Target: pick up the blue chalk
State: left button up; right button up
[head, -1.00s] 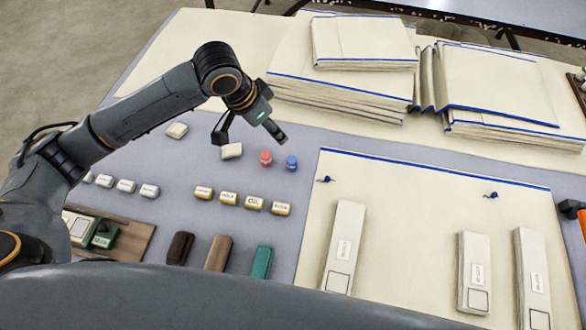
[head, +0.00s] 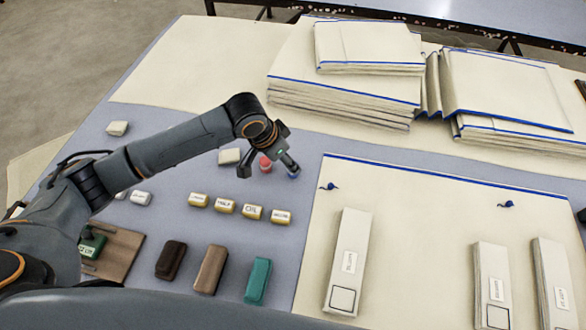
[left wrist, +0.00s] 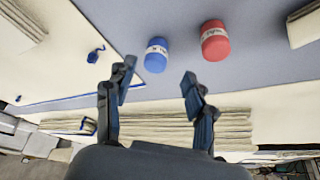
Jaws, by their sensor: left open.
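The blue chalk (left wrist: 156,55) is a short blue cylinder with a white label band, lying on the grey-blue table mat in the left wrist view. In the head view the blue chalk (head: 293,174) is partly hidden behind my gripper. The red chalk (left wrist: 214,40) lies beside it; it also shows in the head view (head: 265,164). My left gripper (left wrist: 158,70) is open and empty, its fingers spread on either side of the blue chalk's line but not closed on it. In the head view my left gripper (head: 268,162) is over the two chalks. My right gripper is not in view.
A pale block (head: 229,156) lies left of the red chalk. Several labelled gold-ended blocks (head: 252,212) form a row nearer me. A cream cloth (head: 400,195) lies to the right. Stacks of folded cloth (head: 345,95) stand behind.

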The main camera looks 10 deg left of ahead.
pick_arm(q)
jog(key=x, duration=0.5)
jog(key=shift+s+d, duration=0.2)
grip_shut()
